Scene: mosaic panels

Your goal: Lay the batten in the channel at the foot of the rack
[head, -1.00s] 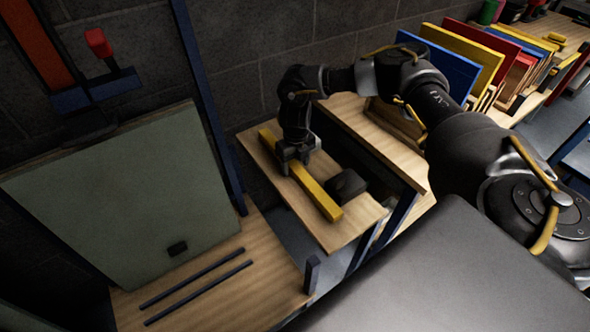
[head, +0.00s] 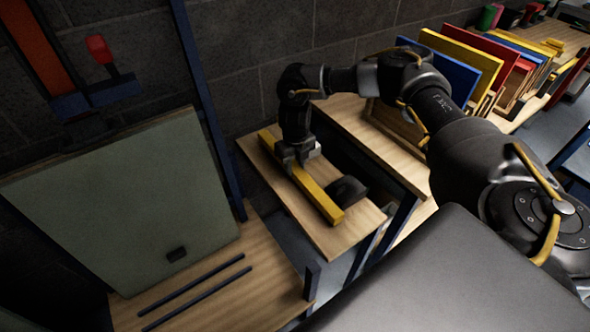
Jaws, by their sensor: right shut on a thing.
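The batten is a long yellow bar (head: 318,196) lying on a small wooden shelf in the middle of the head view. My right gripper (head: 297,163) comes down on it from above and is shut on it near its middle. The batten appears to rest on the shelf top. The channel is between two thin dark parallel strips (head: 192,285) on the wooden ledge (head: 262,283) at lower left. A large grey-green panel (head: 125,200) leans on the rack just behind the strips. My left gripper is not in view.
A dark block (head: 347,190) sits on the small shelf (head: 335,240) close to the batten. A blue post (head: 207,110) stands between shelf and panel. A red and blue clamp (head: 98,50) is above the panel. Coloured panels (head: 455,65) stand in a rack at upper right.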

